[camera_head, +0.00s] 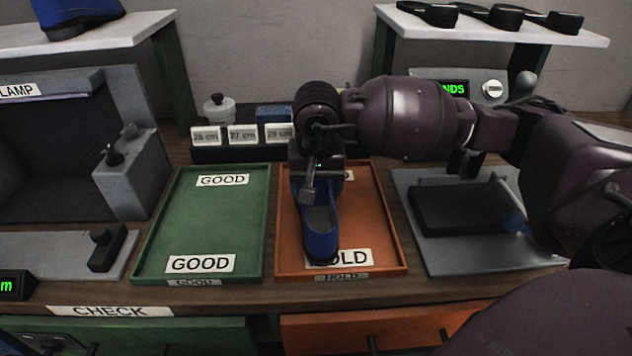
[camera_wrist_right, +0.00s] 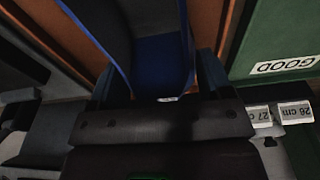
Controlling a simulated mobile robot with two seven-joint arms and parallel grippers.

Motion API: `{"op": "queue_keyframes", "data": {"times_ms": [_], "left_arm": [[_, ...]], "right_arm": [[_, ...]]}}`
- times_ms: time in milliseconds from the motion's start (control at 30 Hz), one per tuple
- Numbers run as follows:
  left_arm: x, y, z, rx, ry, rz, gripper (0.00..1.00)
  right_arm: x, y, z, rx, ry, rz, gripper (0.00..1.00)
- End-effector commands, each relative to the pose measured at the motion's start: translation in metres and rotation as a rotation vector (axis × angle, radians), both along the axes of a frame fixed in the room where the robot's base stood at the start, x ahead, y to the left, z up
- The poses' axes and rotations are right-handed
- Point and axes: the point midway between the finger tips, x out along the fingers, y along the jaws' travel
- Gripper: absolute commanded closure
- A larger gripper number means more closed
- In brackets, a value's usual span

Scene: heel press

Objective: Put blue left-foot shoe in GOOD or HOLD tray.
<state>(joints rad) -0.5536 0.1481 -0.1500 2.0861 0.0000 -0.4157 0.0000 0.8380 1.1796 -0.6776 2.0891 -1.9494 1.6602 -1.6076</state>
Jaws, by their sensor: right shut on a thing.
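The blue shoe (camera_head: 320,232) is over the orange HOLD tray (camera_head: 382,235), toward its left side, with one end near the HOLD label. I cannot tell whether it touches the tray floor. My right gripper (camera_head: 318,185) is shut on the shoe, coming down from above. In the right wrist view the blue shoe (camera_wrist_right: 160,62) fills the upper middle between the fingers of my gripper (camera_wrist_right: 160,95). The green GOOD tray (camera_head: 217,220) lies just left of the HOLD tray and is empty. My left gripper is not in view.
A size rack (camera_head: 240,153) with cm cards stands behind the trays. A grey press plate (camera_head: 440,250) with a black pad lies to the right. A lamp box (camera_head: 50,140) stands left. Shelves hold a blue shoe (camera_head: 80,15) and several black soles (camera_head: 490,15).

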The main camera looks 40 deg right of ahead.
Motion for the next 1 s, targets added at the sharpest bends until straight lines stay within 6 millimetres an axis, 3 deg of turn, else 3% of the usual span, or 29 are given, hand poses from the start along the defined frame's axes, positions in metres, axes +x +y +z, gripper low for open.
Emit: {"op": "queue_keyframes", "data": {"times_ms": [67, 100, 233, 567, 1000], "left_arm": [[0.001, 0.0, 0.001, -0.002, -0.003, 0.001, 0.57], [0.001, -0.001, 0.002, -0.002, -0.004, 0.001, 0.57], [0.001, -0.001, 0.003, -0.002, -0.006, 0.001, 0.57], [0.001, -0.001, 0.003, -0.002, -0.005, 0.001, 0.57], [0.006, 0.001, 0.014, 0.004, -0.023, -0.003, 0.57]], "right_arm": [[0.0, 0.0, 0.001, 0.0, -0.001, 0.0, 0.69], [0.0, 0.0, 0.001, 0.0, -0.001, 0.0, 0.21], [0.0, 0.0, 0.001, 0.0, -0.001, 0.0, 0.01], [0.0, 0.0, 0.0, 0.0, 0.001, 0.0, 0.0], [-0.007, 0.004, 0.074, -0.001, -0.007, 0.0, 0.0]]}}
